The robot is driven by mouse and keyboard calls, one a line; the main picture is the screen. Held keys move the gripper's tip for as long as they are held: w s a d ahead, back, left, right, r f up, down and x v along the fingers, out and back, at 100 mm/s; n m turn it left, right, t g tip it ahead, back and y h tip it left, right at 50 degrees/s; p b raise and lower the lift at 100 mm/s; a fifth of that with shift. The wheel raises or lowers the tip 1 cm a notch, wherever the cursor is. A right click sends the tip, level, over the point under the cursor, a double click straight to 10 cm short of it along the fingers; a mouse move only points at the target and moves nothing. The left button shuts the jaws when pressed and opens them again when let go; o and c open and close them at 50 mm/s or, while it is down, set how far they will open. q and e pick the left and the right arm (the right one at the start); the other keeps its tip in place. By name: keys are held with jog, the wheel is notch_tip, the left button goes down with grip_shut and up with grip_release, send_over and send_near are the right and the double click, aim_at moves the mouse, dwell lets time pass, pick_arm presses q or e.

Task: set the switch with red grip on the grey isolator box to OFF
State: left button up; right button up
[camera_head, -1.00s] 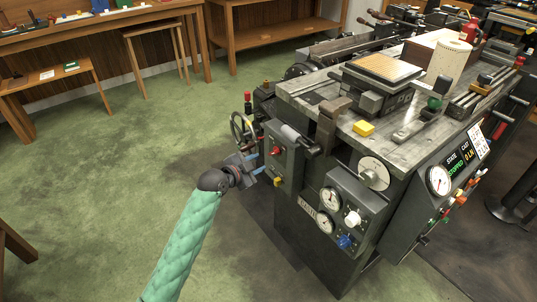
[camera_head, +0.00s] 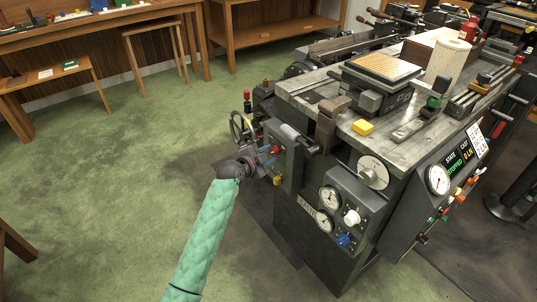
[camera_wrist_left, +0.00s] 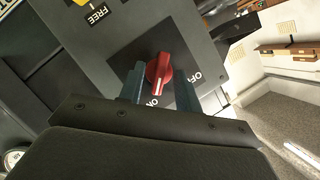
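The red grip (camera_head: 274,150) of the switch sits on the front of the grey isolator box (camera_head: 287,170) on the near left side of the machine. In the left wrist view the red grip (camera_wrist_left: 159,73) stands on a dark square plate, its long axis nearly upright in the picture. Its lower end lies by a label that seems to read ON; another label, seemingly OFF, is to the right. My left gripper (camera_head: 266,156) is at the switch. Its two fingers (camera_wrist_left: 160,88) are open, one on each side of the grip with gaps visible. My right gripper is out of view.
A handwheel (camera_head: 238,127) is left of the box, and a yellow knob (camera_head: 277,181) is just below. A gauge panel (camera_head: 345,215) stands to the right.

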pick_arm(q)
jog(key=shift+w+d, duration=0.15)
grip_shut()
